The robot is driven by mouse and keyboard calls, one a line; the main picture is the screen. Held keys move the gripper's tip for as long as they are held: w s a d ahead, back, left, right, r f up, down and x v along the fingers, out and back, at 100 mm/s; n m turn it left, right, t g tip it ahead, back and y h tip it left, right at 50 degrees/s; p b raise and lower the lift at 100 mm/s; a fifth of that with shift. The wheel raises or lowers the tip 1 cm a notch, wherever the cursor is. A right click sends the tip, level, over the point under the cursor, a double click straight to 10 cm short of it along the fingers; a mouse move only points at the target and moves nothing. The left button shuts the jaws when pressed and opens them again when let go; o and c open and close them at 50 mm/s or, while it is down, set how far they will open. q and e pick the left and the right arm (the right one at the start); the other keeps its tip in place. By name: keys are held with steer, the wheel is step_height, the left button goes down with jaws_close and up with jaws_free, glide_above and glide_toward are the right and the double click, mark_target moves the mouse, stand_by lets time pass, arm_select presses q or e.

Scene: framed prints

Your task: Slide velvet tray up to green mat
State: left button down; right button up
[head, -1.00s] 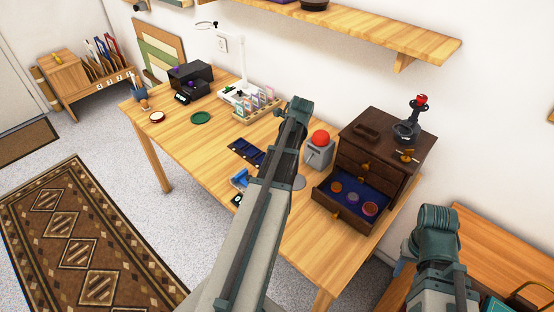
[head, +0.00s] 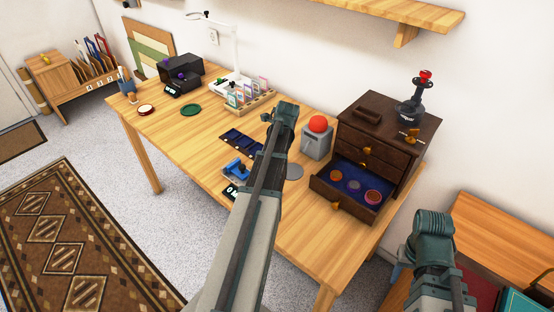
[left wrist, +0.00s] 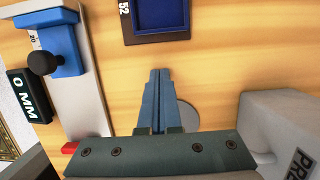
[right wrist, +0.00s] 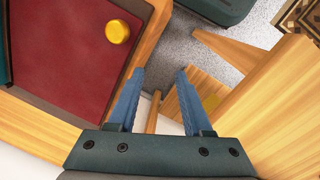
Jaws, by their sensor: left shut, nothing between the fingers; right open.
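The velvet tray (head: 241,143) is a dark, narrow tray with blue compartments, lying flat mid-table. Its near end, marked 52, shows at the top of the left wrist view (left wrist: 157,38). The green mat (head: 190,110) is a small round disc farther left on the table, apart from the tray. My right gripper (right wrist: 158,72) is open and empty, off the table's right end near a red-lined surface (right wrist: 75,55).
A blue-and-grey gauge (head: 237,169) and a grey box with a red button (head: 318,138) flank my left gripper. A card rack (head: 249,97) stands behind the tray. A dark cabinet (head: 380,140) has an open drawer. Bare wood lies between tray and mat.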

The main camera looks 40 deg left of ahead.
mark_target(232, 136)
arm_select(q)
steer(key=shift+w+a+r, duration=0.15)
steer(key=shift+a, duration=1.65)
steer(key=shift+a, duration=0.1)
steer(key=a, duration=0.6)
steer(key=w+a, duration=0.1)
steer(key=a, duration=1.1)
steer(key=shift+w+a, duration=0.15)
steer(key=shift+w, duration=0.15)
